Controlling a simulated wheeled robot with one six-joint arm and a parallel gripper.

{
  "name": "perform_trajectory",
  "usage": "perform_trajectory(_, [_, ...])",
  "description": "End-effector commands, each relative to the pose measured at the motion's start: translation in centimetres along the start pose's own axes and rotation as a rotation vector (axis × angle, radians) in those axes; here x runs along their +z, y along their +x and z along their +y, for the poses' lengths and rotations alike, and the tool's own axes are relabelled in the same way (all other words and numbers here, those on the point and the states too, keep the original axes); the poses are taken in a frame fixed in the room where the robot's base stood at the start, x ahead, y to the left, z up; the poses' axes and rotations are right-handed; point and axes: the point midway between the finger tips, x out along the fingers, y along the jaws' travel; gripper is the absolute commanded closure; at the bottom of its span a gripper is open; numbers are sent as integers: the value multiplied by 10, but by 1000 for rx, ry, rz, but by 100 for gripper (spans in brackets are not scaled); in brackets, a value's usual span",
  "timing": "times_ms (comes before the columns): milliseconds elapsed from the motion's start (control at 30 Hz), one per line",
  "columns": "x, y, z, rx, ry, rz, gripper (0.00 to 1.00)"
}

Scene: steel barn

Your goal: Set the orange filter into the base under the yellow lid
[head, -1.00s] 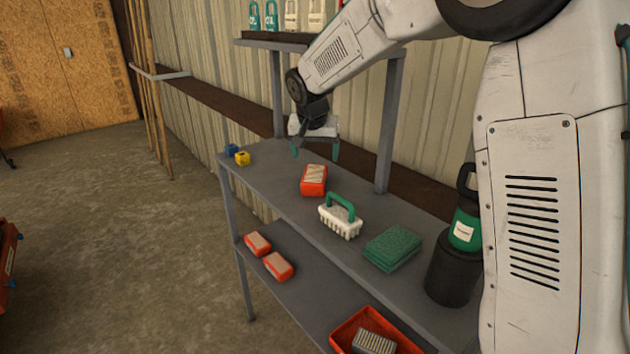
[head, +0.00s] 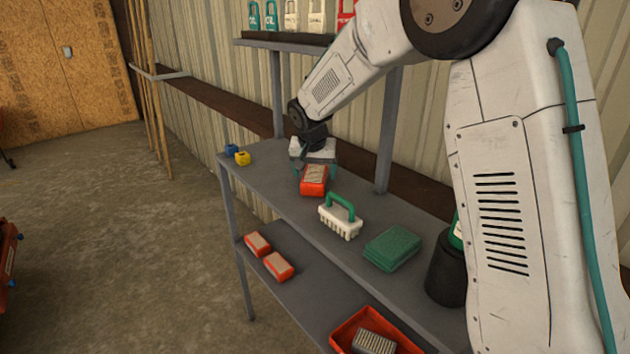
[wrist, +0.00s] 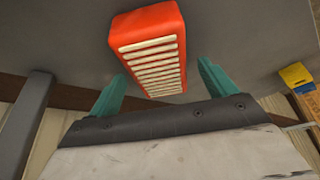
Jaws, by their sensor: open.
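An orange filter (head: 313,188) with a pale ribbed face lies on the upper shelf, ribbed side up. My gripper (head: 314,171) is just above it, pointing down and open. In the wrist view the filter (wrist: 150,45) shows between and beyond the two teal fingertips, with a gap on both sides; it is not held. A small yellow block-like item (head: 242,158) sits near the shelf's far left end, and a yellow thing also shows at the right edge of the wrist view (wrist: 296,74).
A blue item (head: 231,149) sits beside the yellow one. A white brush with green handle (head: 340,218), green pads (head: 393,247) and a black canister (head: 446,270) stand along the upper shelf. Two similar orange filters (head: 258,243) and a red bin (head: 345,335) are below. A post (head: 388,130) rises behind.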

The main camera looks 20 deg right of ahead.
Motion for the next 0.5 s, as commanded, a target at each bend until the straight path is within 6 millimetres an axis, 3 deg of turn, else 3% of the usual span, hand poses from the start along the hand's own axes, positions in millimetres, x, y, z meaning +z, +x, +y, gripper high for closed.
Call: perform_trajectory(500, [2, 4, 0, 0, 0, 0, 16])
